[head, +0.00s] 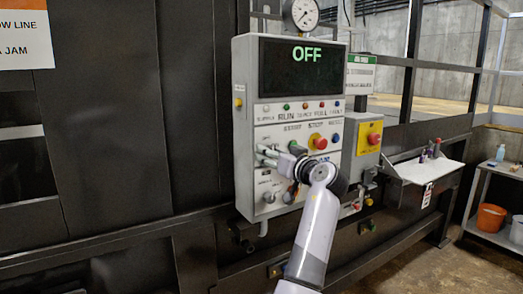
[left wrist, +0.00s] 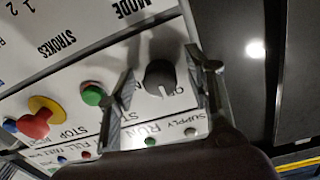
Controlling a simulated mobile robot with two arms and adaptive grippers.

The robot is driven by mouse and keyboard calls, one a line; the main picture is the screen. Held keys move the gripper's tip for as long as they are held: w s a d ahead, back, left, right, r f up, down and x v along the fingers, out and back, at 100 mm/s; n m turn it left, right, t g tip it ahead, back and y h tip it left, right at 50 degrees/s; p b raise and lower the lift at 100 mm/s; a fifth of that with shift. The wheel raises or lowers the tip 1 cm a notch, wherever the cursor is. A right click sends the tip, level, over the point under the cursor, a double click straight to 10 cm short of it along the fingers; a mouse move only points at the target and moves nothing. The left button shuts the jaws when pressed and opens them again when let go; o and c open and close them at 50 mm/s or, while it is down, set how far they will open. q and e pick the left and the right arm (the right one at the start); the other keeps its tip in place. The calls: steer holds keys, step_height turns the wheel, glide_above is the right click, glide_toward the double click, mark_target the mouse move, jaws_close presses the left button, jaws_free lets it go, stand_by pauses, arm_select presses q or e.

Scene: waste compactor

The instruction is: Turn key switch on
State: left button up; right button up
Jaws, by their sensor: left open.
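The control panel (head: 245,140) is a light grey box whose dark display (head: 306,54) reads OFF. A dark grey rotary switch (left wrist: 161,70) shows in the left wrist view, with partly covered lettering beside it; I take it for the key switch. My left gripper (head: 264,155) is at the panel's left side in the head view and hides the switch there. In the left wrist view my left gripper (left wrist: 165,66) is open, with one finger on each side of the switch and visible gaps. I cannot tell the depth between fingers and switch. My right gripper is not in view.
Next to the switch are a green button (left wrist: 92,95) and a red stop button (left wrist: 38,120) on yellow. Another red emergency button (head: 374,138) sits on a yellow box at right. A pressure gauge (head: 301,13) stands above the panel. A white shelf (head: 428,170) juts out at right.

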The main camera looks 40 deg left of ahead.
arm_select(q)
steer(key=shift+w+a, duration=0.1)
steer(key=shift+d+r, duration=0.15)
steer(key=shift+d, duration=0.05)
steer(key=shift+c, duration=1.5)
steer(key=shift+a, duration=0.1)
steer(key=c, duration=0.7)
jaws_close()
steer(key=m+p, duration=0.5)
steer(key=m, duration=0.6)
steer(key=shift+r+m, duration=0.1)
steer(key=shift+m, duration=0.3)
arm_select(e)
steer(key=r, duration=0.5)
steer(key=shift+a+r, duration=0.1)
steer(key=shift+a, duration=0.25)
